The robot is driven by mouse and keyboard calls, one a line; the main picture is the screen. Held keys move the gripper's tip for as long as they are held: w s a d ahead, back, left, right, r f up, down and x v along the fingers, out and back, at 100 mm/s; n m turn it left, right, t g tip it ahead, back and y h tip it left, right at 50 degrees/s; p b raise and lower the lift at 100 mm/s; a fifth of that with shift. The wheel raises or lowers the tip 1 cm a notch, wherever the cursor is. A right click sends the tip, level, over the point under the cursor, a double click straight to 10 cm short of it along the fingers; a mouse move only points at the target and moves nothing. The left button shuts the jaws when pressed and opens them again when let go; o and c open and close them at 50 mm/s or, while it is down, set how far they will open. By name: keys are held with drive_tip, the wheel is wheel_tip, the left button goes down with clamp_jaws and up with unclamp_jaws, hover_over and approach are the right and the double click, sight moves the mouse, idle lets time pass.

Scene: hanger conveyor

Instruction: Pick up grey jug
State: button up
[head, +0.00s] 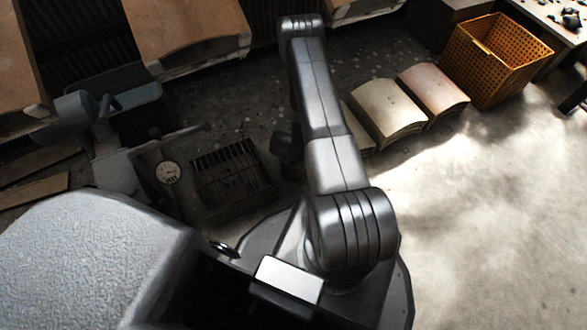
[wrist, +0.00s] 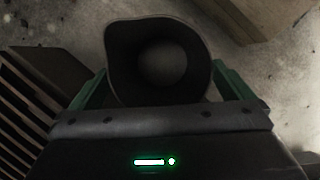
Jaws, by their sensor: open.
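The grey jug (wrist: 124,50) shows in the wrist view from above, dark and open-topped, with a round bottom visible inside. Its rim widens to a spout-like corner at the upper left. My gripper (wrist: 158,80) is open, with one green finger on the left of the jug and one on the right. The jug's near part lies between the fingers. I cannot tell whether the fingers touch it. In the head view my arm hides the gripper, and I cannot make out the jug there.
Stacked curved tiles (head: 386,112) and an orange basket (head: 492,62) stand to the right. The floor at the lower right is clear.

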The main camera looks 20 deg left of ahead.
drive_tip(key=shift+x, duration=1.05)
drive_tip(key=c, duration=1.1)
drive_tip(key=shift+r, duration=0.1)
